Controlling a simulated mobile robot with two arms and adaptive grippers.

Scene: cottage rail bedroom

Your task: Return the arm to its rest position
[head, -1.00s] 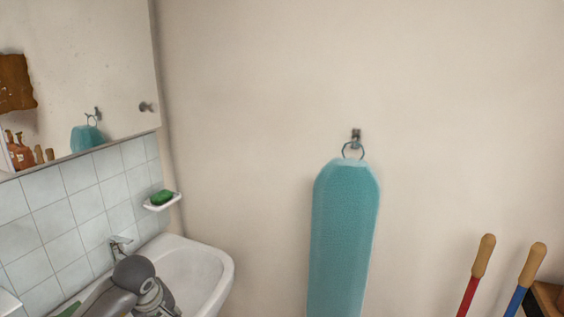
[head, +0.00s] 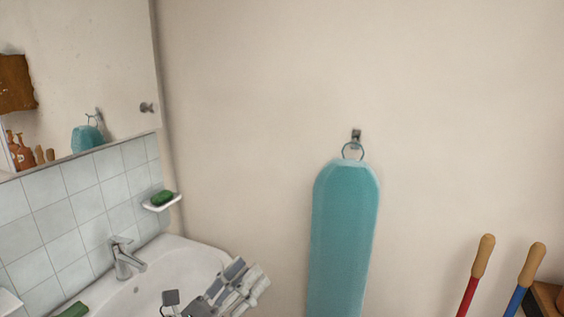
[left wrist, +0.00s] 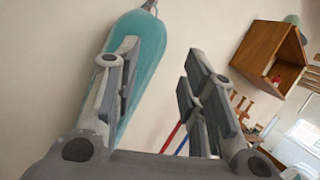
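My left gripper (head: 236,286) shows at the bottom of the head view, in front of the sink's right side. In the left wrist view its two fingers (left wrist: 160,82) stand well apart with nothing between them, so it is open and empty. A long teal padded board (head: 343,235) hangs upright by a ring from a wall hook (head: 356,136). The board also shows behind the left finger in the left wrist view (left wrist: 140,40); the gripper looks apart from it. My right gripper is not in view.
A white sink (head: 190,260) with a metal tap (head: 125,258) stands at left, under a soap dish (head: 162,204) with green soap and a mirrored cabinet (head: 80,70). Red (head: 477,270) and blue (head: 526,277) handles stand at lower right. A wooden wall box (left wrist: 270,58) shows in the wrist view.

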